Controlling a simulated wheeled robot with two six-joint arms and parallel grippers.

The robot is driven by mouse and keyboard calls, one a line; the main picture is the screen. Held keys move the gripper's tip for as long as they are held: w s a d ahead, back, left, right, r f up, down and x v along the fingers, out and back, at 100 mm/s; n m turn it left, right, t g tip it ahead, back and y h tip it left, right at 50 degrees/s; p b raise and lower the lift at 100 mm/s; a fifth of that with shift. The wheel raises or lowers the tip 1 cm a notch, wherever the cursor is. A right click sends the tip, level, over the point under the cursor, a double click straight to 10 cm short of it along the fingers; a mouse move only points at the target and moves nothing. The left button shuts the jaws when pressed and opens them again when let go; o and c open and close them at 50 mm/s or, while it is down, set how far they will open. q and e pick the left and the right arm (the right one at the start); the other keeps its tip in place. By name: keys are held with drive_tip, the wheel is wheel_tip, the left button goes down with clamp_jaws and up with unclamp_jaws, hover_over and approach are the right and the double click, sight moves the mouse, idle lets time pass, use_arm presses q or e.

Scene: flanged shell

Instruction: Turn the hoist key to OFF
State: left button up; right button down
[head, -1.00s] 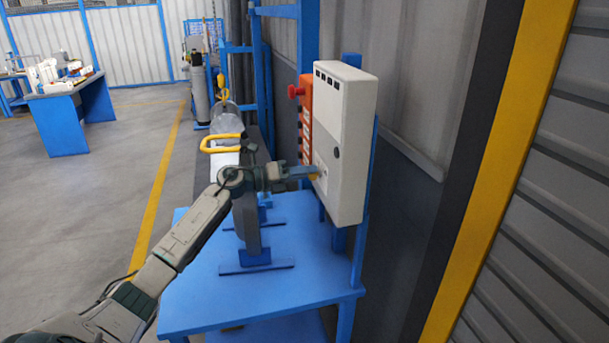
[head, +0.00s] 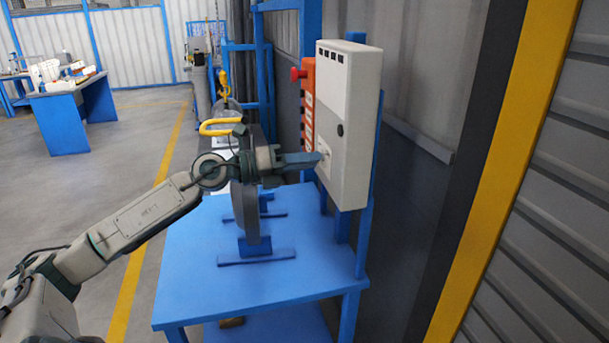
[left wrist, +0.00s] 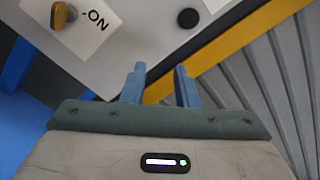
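The hoist key, a small yellow-brown grip with a dark end (left wrist: 62,18), stands on a white plate marked "ON" (left wrist: 112,24) in the left wrist view, at the upper left. My left gripper (left wrist: 159,84) has its two blue fingers apart with nothing between them; the key is outside them, to the left. In the head view the left gripper (head: 318,157) is at the side of the pale control box (head: 352,115), close to its label plate. The key is not clearly made out there. Where the key points I cannot tell. My right gripper is in neither view.
A round black knob (left wrist: 188,18) is on the box's face. An orange panel with a red button (head: 298,74) adjoins the box. A blue table (head: 190,285) with a metal stand and a yellow handle (head: 222,127) lies under my left arm.

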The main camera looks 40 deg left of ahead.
use_arm(q)
drive_tip(key=shift+s+d+r+b, duration=0.1)
drive_tip(key=shift+s+d+b, duration=0.3)
drive_tip(key=shift+s, duration=0.3)
drive_tip(key=shift+s+d+r+b, duration=0.1)
drive_tip(key=shift+s+d+b, duration=0.05)
drive_tip(key=shift+s+d, duration=0.45)
drive_tip(key=shift+a+f, duration=0.1)
